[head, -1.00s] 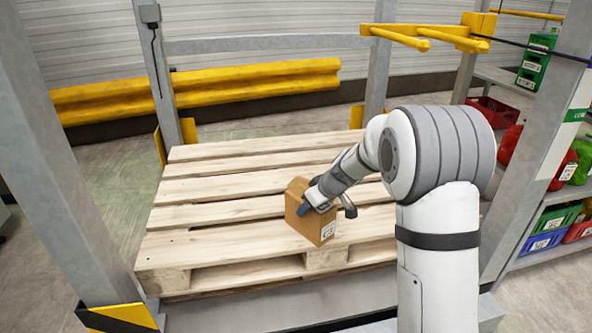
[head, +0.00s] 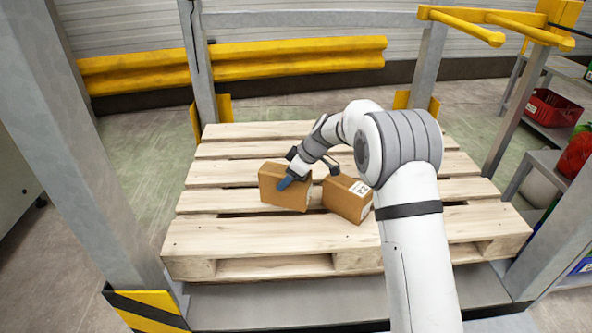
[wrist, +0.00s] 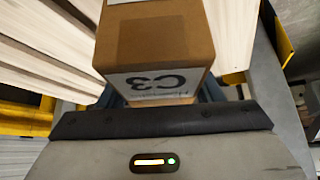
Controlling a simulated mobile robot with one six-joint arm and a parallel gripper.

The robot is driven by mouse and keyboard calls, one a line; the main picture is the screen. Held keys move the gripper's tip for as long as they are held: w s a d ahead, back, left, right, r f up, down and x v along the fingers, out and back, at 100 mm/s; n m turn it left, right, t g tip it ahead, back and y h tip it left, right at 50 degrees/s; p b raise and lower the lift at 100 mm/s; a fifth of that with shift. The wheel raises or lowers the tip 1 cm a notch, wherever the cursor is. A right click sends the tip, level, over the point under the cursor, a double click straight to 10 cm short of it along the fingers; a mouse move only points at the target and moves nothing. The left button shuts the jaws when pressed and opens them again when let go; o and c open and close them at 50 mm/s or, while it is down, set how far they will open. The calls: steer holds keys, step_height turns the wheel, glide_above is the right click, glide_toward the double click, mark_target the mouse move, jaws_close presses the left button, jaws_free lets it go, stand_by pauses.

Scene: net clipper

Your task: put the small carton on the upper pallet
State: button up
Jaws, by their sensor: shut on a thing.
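My gripper (head: 288,180) is shut on a small brown carton (head: 270,193), over the left-middle of the wooden pallet (head: 250,230). In the wrist view the held carton (wrist: 155,35) carries a white label reading C3. Its blue fingertip shows against the carton's near side; the far finger is hidden. The carton is slightly tilted in the head view, and I cannot tell whether it touches the slats. A second brown carton (head: 345,203) with a white label lies on the pallet just to its right, set at an angle.
Grey rack posts (head: 65,150) flank the pallet at left and right. A yellow guard rail (head: 290,60) runs behind. Shelves with a red crate (head: 552,107) stand at right. The pallet's left and back slats are clear.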

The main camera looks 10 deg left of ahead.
mark_target(287, 191)
steer(key=shift+a+f+b, duration=0.1)
steer(key=shift+f+b, duration=0.85)
steer(key=shift+f, duration=1.8)
steer(key=shift+f, duration=0.15)
steer(key=o, duration=1.8)
steer(key=shift+s, duration=0.15)
